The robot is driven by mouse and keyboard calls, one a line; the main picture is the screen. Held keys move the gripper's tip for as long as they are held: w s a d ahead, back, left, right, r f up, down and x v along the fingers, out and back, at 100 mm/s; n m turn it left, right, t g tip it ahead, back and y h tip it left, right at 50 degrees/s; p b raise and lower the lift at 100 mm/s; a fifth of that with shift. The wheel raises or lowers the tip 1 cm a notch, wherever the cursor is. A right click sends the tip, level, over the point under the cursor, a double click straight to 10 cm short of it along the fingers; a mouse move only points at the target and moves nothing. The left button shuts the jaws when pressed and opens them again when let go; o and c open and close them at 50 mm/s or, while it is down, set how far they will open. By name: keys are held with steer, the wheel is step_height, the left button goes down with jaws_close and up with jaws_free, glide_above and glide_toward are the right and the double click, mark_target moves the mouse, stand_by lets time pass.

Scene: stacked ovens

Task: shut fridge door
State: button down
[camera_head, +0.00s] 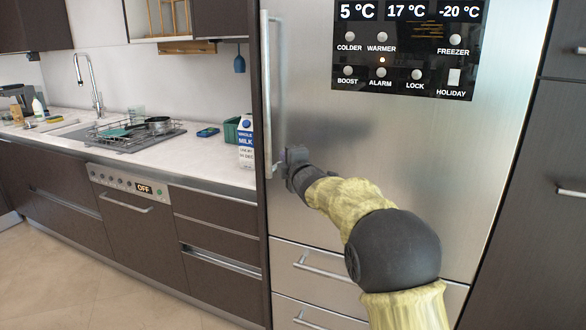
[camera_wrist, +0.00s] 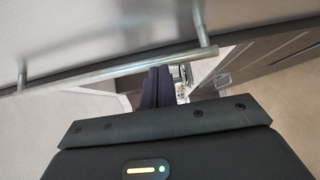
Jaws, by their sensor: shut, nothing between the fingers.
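The fridge door (camera_head: 330,150) is a tall brushed-steel panel and looks flush or nearly flush with its frame; a small gap cannot be ruled out. Its long vertical bar handle (camera_head: 266,95) runs along the left edge. My gripper (camera_head: 283,162) is at the lower end of that handle, close to the door's surface. In the wrist view, the handle (camera_wrist: 110,68) crosses above my gripper's dark fingers (camera_wrist: 156,85), which are together with nothing between them. Whether the fingers touch the handle or door cannot be told.
A display panel (camera_head: 405,50) is on the upper door. Drawers with bar handles (camera_head: 325,268) lie below the door. At left, a counter (camera_head: 210,150) holds a milk carton (camera_head: 246,143) and a rack of dishes (camera_head: 130,132). The floor (camera_head: 60,285) at lower left is clear.

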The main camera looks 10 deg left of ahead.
steer(key=v, duration=0.4)
steer(key=shift+s+d, duration=0.15)
steer(key=shift+d, duration=0.15)
